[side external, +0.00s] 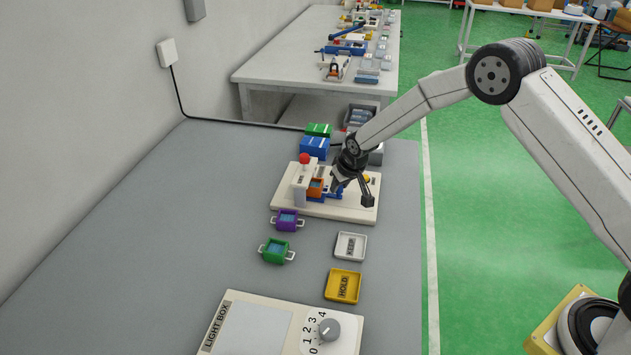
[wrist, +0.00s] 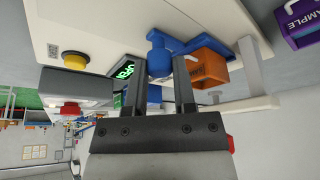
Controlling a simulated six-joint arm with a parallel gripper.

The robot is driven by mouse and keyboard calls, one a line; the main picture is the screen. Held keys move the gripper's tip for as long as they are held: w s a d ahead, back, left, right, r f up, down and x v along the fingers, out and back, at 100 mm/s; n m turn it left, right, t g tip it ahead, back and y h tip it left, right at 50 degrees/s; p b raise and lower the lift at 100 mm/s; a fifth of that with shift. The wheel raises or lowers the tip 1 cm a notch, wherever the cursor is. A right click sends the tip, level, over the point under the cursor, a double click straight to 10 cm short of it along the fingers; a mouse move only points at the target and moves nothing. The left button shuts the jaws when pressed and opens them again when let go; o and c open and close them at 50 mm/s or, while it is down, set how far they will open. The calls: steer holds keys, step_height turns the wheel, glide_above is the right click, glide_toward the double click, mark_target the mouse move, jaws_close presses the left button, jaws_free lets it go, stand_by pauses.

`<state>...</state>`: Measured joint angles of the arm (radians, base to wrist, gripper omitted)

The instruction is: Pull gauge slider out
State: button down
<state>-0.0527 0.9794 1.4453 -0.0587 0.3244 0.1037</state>
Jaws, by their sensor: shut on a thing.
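The blue gauge slider (side external: 326,196) lies along the pale base plate (side external: 340,212) of the gauge in the side view. Its round blue knob (wrist: 158,62) is between my fingers in the wrist view. My gripper (side external: 341,187) is shut on this knob; the fingers (wrist: 156,82) also show in the wrist view. An orange holder (side external: 316,187) sits at the slider's left end, beside the red-topped post (side external: 301,180). The orange holder (wrist: 209,67) is right of the knob in the wrist view. My gripper partly hides the slider's right part in the side view.
A green display (wrist: 122,70) and a yellow button (wrist: 75,60) are near the knob. Purple (side external: 287,220) and green (side external: 276,251) handled trays, a KEEP tray (side external: 350,246), a yellow HOLD tray (side external: 343,285) and the light box (side external: 240,325) stand in front. Blue and green boxes (side external: 314,147) stand behind.

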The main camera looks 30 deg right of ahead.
steer(key=s+d, duration=0.6)
steer(key=shift+s+d, duration=0.3)
steer(key=shift+c, duration=2.1)
jaws_free()
steer(key=shift+r, duration=0.1)
steer(key=shift+s+r, duration=0.25)
steer(key=shift+r, duration=0.45)
steer(key=v, duration=0.6)
steer(key=shift+s+r, duration=0.1)
steer(key=shift+s, duration=0.05)
